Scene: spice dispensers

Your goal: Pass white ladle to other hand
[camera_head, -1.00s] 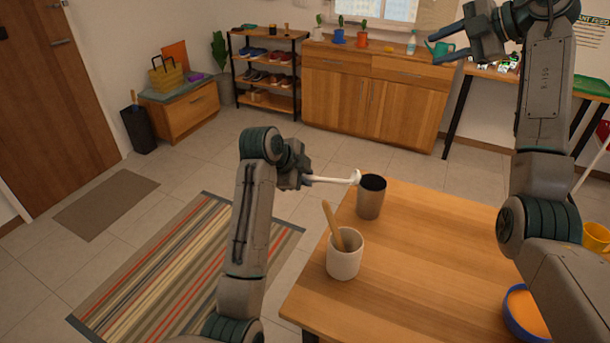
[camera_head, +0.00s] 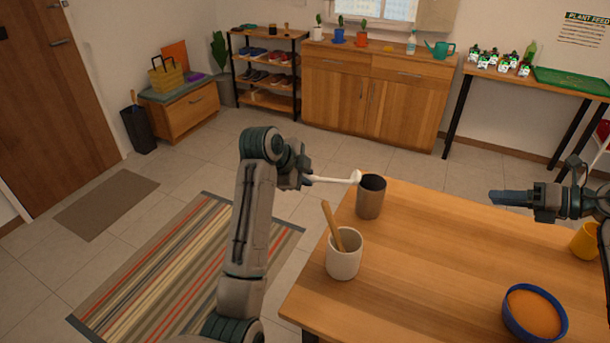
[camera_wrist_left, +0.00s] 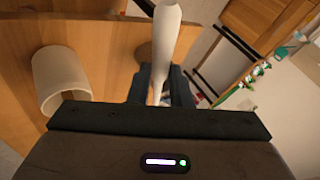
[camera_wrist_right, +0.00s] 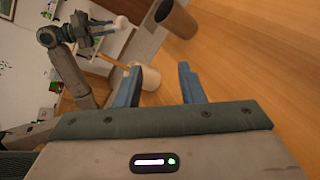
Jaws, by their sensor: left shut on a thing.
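The white ladle (camera_head: 333,180) is held out level in my left gripper (camera_head: 306,178), which is shut on its handle. Its head end is close to the rim of the metal cup, at the table's left back. The ladle also shows in the left wrist view (camera_wrist_left: 166,38), running between the fingers. My right gripper (camera_head: 510,197) is over the right part of the table, pointing left toward the ladle and well apart from it. In the right wrist view its two fingers (camera_wrist_right: 160,88) are spread, with nothing between them.
A metal cup (camera_head: 370,198) and a white cup (camera_head: 343,262) with a wooden utensil (camera_head: 333,226) stand on the table's left part. A blue bowl with orange contents (camera_head: 534,314) and a yellow mug (camera_head: 585,241) are at the right. The table's middle (camera_head: 440,250) is clear.

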